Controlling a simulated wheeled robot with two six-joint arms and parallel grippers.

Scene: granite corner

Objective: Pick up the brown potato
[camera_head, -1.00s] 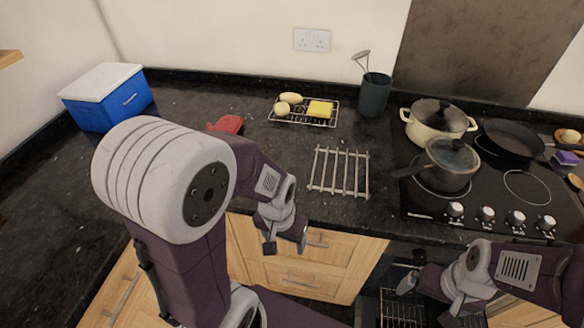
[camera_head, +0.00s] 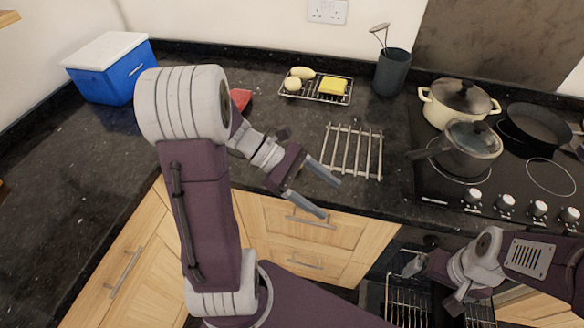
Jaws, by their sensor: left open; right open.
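Two pale yellowish, potato-like items lie on a wire rack (camera_head: 320,99) at the back of the counter: a longer one (camera_head: 302,72) and a rounder one (camera_head: 292,84) just in front of it. Neither looks clearly brown, and I see no distinctly brown potato. My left gripper (camera_head: 331,198) is open and empty, over the counter's front edge near the metal trivet, well in front of the rack. My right gripper (camera_head: 432,287) is open, low at the lower right in front of the oven, far from the rack.
A yellow block (camera_head: 333,86) shares the wire rack. A metal trivet (camera_head: 352,152) lies between rack and front edge. A dark utensil pot (camera_head: 392,72), cream pot (camera_head: 458,101) and lidded saucepan (camera_head: 467,146) stand right. A red item (camera_head: 241,99) and blue cooler (camera_head: 108,80) are left.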

